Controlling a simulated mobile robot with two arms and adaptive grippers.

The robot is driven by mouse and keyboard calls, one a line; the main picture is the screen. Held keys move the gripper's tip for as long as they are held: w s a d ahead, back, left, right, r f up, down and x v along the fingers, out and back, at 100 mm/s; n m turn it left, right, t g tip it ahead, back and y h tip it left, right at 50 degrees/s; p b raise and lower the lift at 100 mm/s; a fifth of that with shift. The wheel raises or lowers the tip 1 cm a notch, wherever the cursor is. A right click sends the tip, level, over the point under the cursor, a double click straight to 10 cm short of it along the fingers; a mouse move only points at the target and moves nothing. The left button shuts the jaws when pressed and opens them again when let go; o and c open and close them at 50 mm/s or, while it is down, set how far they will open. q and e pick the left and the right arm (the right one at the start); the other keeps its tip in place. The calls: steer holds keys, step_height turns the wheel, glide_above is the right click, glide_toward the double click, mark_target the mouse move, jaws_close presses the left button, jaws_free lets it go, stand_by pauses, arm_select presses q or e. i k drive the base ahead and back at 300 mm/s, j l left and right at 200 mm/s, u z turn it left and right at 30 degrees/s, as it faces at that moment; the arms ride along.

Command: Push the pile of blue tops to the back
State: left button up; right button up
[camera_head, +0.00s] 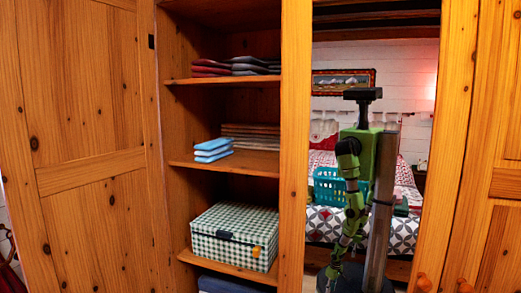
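The pile of blue tops (213,150) lies folded on the middle shelf (245,163) of the open wardrobe. The pile is small and sits at the shelf's front left, close to the front edge. A gap separates it from a brownish folded stack (252,136) farther back on the right of the same shelf. Neither of my grippers shows directly in the head view. My own reflection, with a green body and arm, stands in the mirror (328,105), and the grippers cannot be made out there.
Folded dark red and grey clothes (230,67) lie on the shelf above. A green checked box (235,236) with a dark latch stands on the shelf below. A wooden door (85,130) is at the left. The mirror reflects a bed and a teal basket (328,187).

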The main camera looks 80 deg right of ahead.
mark_target(210, 151)
steer(key=z, duration=2.45)
steer(key=i+l+u, duration=0.15)
steer(key=i+l, duration=0.25)
steer(key=i, duration=0.1)
